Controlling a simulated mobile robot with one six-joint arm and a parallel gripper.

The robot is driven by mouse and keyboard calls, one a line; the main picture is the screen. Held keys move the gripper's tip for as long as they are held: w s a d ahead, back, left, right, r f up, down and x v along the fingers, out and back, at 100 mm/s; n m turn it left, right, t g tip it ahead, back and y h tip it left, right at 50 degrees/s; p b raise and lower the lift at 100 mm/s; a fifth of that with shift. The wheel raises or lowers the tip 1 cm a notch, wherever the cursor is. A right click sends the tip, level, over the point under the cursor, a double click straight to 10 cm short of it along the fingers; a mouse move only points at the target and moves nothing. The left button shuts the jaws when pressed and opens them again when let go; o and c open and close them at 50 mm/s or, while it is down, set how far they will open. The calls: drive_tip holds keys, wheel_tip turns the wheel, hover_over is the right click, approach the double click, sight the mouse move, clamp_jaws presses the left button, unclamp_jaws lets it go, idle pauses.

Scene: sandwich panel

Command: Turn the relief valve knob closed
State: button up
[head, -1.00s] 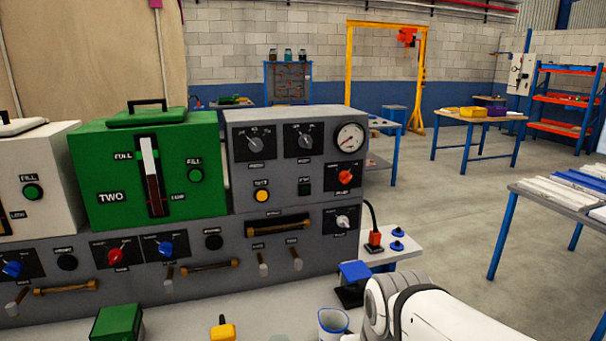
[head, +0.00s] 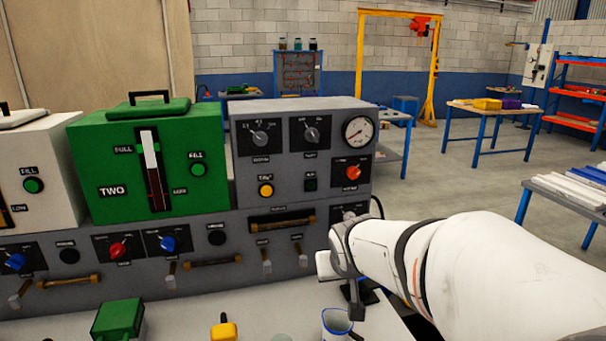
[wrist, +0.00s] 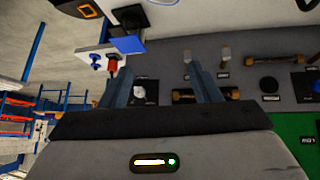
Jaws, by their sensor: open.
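The small labels on the panel are too blurred to tell which knob is the relief valve. A red-orange knob (head: 353,172) sits below the round gauge. A white knob (head: 349,215) on a black plate sits lower right, partly behind my arm in the head view. In the wrist view this white knob (wrist: 139,92) shows between the fingers, nearer the left one. My gripper (wrist: 160,68) is open and empty, facing the lower panel, apart from the knob as far as I can tell.
The grey panel (head: 300,238) also carries a red knob (head: 118,249), blue knobs, levers and brass handles. A green tank unit (head: 200,140) stands on it. A blue-rimmed cup (head: 337,322), yellow item (head: 223,328) and green box (head: 118,320) sit on the bench in front.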

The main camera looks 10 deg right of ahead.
drive_tip(key=w+d+r+t+h, duration=0.1)
drive_tip(key=w+d+r+t, duration=0.15)
drive_tip(key=w+d, duration=0.4)
drive_tip(key=w+d+r+t, duration=0.2)
drive_tip(key=w+d+t, duration=0.1)
drive_tip(key=w, duration=0.6)
drive_tip(key=n+t+y+p, duration=0.2)
drive_tip(key=t+y, duration=0.2)
drive_tip(key=t, duration=0.1)
approach(356, 176)
drive_tip(key=w, duration=1)
drive_tip(key=shift+a+f+p, duration=0.1)
drive_tip(key=shift+a+p, duration=0.15)
drive_tip(key=shift+p, duration=0.15)
drive_tip(key=shift+s, duration=0.1)
drive_tip(key=shift+c, duration=0.5)
